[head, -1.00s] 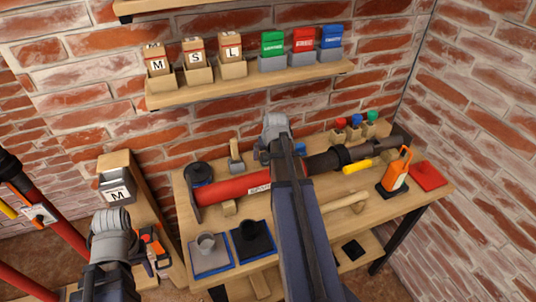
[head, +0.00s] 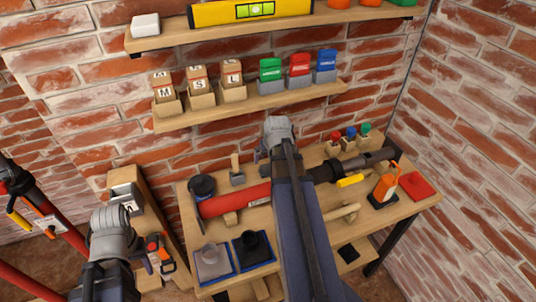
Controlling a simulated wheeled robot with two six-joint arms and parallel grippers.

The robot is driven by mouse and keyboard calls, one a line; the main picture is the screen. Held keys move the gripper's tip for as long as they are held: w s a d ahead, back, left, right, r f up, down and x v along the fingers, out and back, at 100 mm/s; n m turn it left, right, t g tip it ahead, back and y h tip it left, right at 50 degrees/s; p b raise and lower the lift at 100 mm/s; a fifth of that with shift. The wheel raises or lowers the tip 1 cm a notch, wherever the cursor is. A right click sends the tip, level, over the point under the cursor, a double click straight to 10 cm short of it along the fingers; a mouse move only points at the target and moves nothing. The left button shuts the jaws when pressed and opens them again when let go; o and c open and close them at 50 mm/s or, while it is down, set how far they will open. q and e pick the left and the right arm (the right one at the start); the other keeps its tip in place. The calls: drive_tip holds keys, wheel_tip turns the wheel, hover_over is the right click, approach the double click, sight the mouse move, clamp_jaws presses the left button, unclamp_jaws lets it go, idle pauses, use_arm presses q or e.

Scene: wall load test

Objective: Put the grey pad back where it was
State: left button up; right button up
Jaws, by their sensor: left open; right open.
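A grey square pad (head: 210,267) with a blue edge and a grey knob-like piece on it lies at the front left of the workbench (head: 300,244). A similar black pad (head: 262,257) with a blue edge lies just right of it. My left gripper (head: 112,222) is open and empty, left of the bench and apart from the grey pad. My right gripper (head: 278,130) is open and empty, above the bench's back part. My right arm hides part of the bench middle.
A red cylinder tool (head: 235,200) lies along the bench. An orange tool (head: 386,184) and a red pad (head: 417,186) are at the right. A shelf with boxes (head: 245,107) and a higher shelf with a yellow level (head: 250,11) are on the brick wall.

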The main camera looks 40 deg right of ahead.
use_arm(q)
drive_tip(key=shift+r+p, duration=1)
drive_tip(key=shift+r, duration=0.55)
use_arm(e)
drive_tip(key=shift+v, duration=1.7)
